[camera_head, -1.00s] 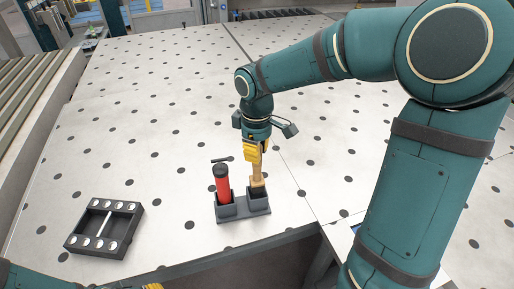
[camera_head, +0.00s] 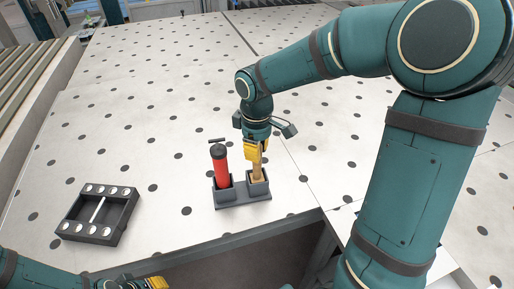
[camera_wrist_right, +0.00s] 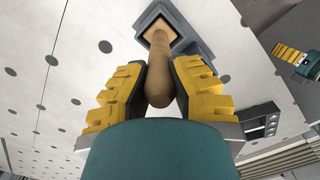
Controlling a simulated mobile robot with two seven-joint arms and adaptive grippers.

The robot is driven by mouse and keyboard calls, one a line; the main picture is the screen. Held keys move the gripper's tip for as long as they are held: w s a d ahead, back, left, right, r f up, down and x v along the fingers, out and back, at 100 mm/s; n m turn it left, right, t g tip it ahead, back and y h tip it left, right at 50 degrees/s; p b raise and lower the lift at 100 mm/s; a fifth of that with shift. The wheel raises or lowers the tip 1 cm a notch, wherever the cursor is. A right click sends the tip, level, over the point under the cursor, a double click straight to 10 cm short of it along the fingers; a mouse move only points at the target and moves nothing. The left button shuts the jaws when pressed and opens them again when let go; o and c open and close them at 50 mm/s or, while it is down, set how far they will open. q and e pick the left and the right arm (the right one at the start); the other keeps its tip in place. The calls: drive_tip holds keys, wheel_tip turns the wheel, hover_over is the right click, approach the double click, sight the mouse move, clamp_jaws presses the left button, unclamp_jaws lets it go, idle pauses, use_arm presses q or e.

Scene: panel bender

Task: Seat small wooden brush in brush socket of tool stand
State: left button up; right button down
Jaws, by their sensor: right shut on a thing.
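The small wooden brush (camera_head: 257,173) stands upright with its lower end inside the right-hand socket of the grey tool stand (camera_head: 243,199). My right gripper (camera_head: 252,152) is above the stand, shut on the brush's upper part. In the right wrist view, the yellow fingers of the right gripper (camera_wrist_right: 160,90) lie on both sides of the brush handle (camera_wrist_right: 160,75), which reaches down into the square socket (camera_wrist_right: 158,22). The socket's bottom is hidden. My left gripper (camera_head: 155,282) shows only in part at the bottom edge; its jaws are not clear.
A red cylinder with a black top (camera_head: 220,166) stands in the stand's left socket. A black tray with several round light pieces (camera_head: 97,214) lies to the left. The table's front edge runs close below the stand. The perforated table behind is clear.

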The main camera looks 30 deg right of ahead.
drive_tip(key=shift+f, duration=0.55)
idle(0.7)
drive_tip(key=c, duration=0.9)
unclamp_jaws()
drive_tip(key=shift+c, duration=0.2)
drive_tip(key=shift+r, duration=0.1)
wheel_tip(320, 180, up, 12)
drive_tip(key=shift+f, duration=0.1)
